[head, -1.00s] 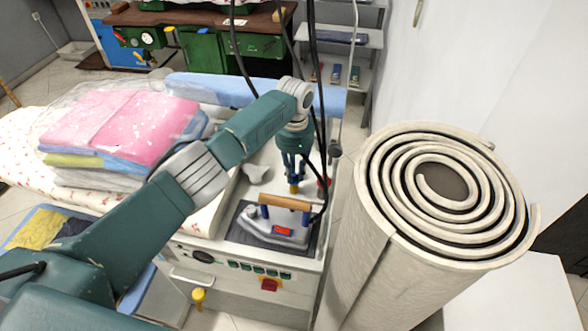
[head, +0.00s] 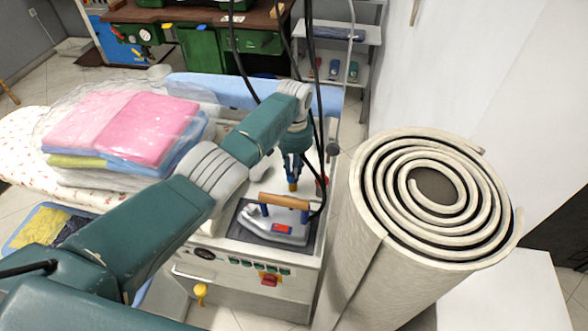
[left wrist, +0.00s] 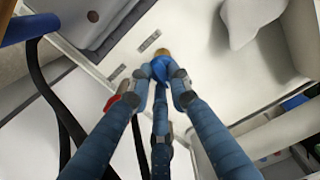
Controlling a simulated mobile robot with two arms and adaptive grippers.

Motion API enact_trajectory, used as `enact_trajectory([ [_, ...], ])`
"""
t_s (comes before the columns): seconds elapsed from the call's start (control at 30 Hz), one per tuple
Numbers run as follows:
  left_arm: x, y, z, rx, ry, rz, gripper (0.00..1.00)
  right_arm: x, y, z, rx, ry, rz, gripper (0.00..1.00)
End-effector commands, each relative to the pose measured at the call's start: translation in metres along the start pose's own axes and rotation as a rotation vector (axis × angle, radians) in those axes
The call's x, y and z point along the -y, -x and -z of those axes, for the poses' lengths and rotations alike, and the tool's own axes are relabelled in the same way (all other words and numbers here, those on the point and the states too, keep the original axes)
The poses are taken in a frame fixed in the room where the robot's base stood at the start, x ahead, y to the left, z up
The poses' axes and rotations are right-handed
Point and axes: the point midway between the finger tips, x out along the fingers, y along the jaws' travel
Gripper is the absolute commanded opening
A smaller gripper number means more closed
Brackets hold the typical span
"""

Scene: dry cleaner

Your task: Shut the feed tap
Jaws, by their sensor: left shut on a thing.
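My left gripper (head: 292,172) points down at the back part of the ironing table's white top, behind the iron. In the left wrist view its blue fingers (left wrist: 162,84) are closed around a small blue piece with a brass end (left wrist: 161,66), which looks like the feed tap. In the head view only a brass-coloured bit (head: 293,186) of it shows below the fingertips. The fingers hide most of it, so I cannot tell how far it is turned. My right gripper is in neither view.
An iron (head: 275,222) with a wooden handle stands just in front of the gripper. A red knob (head: 322,183) is close on its right. Black hoses (head: 314,90) hang beside my arm. A tall rolled mat (head: 400,240) stands at right, wrapped laundry (head: 125,125) at left.

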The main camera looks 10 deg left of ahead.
Motion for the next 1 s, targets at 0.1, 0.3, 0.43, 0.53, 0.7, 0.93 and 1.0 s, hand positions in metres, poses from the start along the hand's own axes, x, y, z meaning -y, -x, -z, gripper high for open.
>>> enact_trajectory([
  [0.1,0.0,0.0026,0.0022,-0.005,0.071,0.0,0.0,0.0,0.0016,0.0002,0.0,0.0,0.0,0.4],
  [0.3,0.0002,0.0028,0.0032,-0.007,0.152,0.0,0.0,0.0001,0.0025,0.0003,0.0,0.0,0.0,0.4],
  [0.43,0.0001,0.0028,0.0035,-0.007,0.181,-0.001,0.0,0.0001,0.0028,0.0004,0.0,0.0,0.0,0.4],
  [0.53,0.0001,0.0028,0.0037,-0.007,0.192,-0.001,0.0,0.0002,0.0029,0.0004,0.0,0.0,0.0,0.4],
  [0.7,0.0002,0.0029,0.0039,-0.008,0.198,-0.001,0.0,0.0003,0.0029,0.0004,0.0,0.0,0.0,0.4],
  [0.93,0.0004,0.0031,0.0042,-0.009,0.198,-0.001,0.0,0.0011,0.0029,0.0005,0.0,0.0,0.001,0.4],
  [1.0,0.0004,0.0032,0.0042,-0.009,0.198,-0.001,0.3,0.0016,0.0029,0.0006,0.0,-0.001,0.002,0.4],
])
